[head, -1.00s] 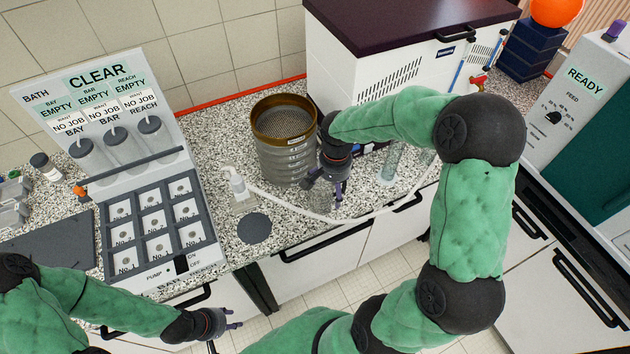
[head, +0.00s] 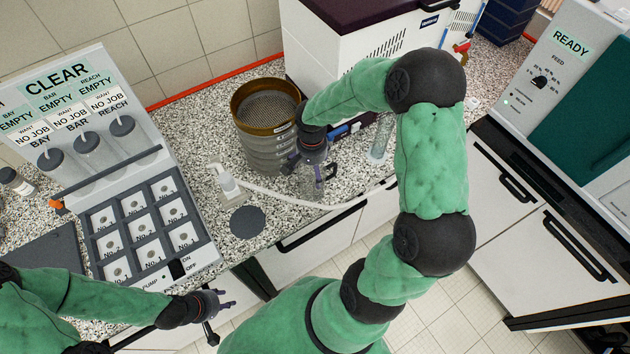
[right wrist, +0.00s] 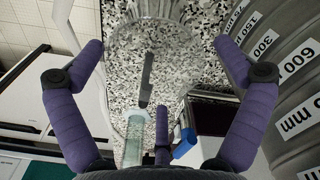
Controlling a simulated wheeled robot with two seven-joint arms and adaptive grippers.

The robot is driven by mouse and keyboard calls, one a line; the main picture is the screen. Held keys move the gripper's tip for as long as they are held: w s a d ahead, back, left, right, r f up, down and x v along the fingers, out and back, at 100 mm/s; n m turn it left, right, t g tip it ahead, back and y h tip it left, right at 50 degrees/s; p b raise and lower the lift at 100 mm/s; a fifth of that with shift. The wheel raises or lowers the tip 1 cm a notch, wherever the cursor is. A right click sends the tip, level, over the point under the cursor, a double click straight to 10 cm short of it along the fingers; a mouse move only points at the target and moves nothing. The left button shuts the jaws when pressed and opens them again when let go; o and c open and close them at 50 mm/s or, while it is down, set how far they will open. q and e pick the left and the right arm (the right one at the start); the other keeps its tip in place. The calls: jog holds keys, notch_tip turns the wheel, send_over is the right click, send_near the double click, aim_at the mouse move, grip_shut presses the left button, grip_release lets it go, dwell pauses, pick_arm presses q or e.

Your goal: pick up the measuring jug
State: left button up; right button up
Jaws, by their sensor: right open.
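The measuring jug (head: 312,188) is clear and see-through. It stands on the speckled worktop just right of the sieve stack, partly hidden by my right gripper (head: 314,165). In the right wrist view the jug (right wrist: 160,38) lies ahead, beyond the spread purple fingers of my right gripper (right wrist: 160,75), with a dark bar that looks like its handle between them. My right gripper is open, with no finger visibly closed on the jug. My left gripper (head: 224,299) is in front of the worktop, empty, its fingers apart.
The sieve stack (head: 266,148) stands close to the left of the jug. A glass cylinder (head: 381,138) stands to the right. A dark round disc (head: 248,222) lies nearer the edge.

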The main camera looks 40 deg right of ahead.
aim_at(313, 175)
notch_tip(313, 175, down, 4)
jog(key=shift+f, duration=0.1)
jog(key=shift+s, duration=0.1)
jog(key=shift+c, duration=0.3)
jog(key=c, duration=1.1)
